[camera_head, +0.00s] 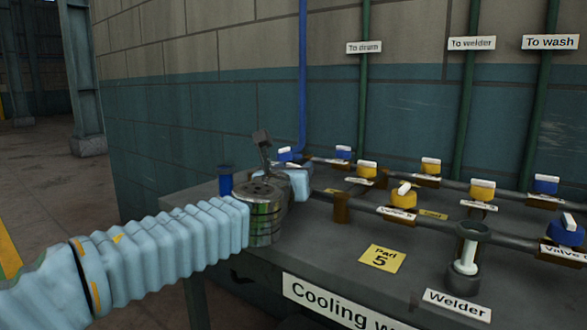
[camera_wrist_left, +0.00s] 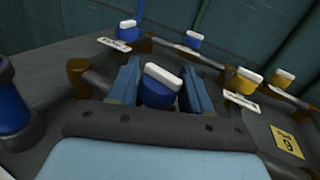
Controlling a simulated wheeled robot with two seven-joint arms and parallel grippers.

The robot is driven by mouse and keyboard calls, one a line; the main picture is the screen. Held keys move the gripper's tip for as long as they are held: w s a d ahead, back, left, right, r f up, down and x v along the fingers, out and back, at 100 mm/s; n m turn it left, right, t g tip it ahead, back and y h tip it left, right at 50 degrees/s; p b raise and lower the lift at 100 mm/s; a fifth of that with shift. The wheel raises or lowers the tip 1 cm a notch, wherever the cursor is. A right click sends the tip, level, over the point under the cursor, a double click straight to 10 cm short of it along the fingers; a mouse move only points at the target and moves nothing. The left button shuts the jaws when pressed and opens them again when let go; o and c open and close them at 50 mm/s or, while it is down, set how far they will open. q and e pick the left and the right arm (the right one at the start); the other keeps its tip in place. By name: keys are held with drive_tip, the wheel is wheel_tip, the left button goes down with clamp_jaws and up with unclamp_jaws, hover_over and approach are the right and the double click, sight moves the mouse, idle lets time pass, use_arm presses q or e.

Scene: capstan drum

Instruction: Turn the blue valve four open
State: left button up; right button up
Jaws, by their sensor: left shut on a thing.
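My left gripper (camera_wrist_left: 160,88) is shut on a blue valve (camera_wrist_left: 157,95) with a white bar handle. One blue finger is on each side of it, and the handle lies slightly slanted across the wrist view. No label shows for this valve, so I cannot read its number. In the head view my left arm reaches over the bench from the left; its gripper (camera_head: 297,182) is partly behind my wrist and the held valve is hidden. My right gripper is in neither view.
Two blue valves (camera_head: 287,155) (camera_head: 343,153) stand behind the gripper. Yellow valves (camera_head: 366,169) and pipes run to the right. A blue post (camera_wrist_left: 12,100) stands close on the left.

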use_arm(q)
drive_tip(key=shift+n+t+y+p, duration=0.3)
drive_tip(key=shift+n+y, duration=0.9)
drive_tip(key=shift+y, duration=0.8)
drive_tip(key=o, duration=0.9)
drive_tip(key=shift+o, duration=0.2)
drive_tip(key=s, duration=0.7)
drive_tip(key=s+b, duration=0.1)
drive_tip(key=s, duration=0.6)
drive_tip(key=shift+a, duration=0.2)
drive_tip(key=shift+w, duration=0.1)
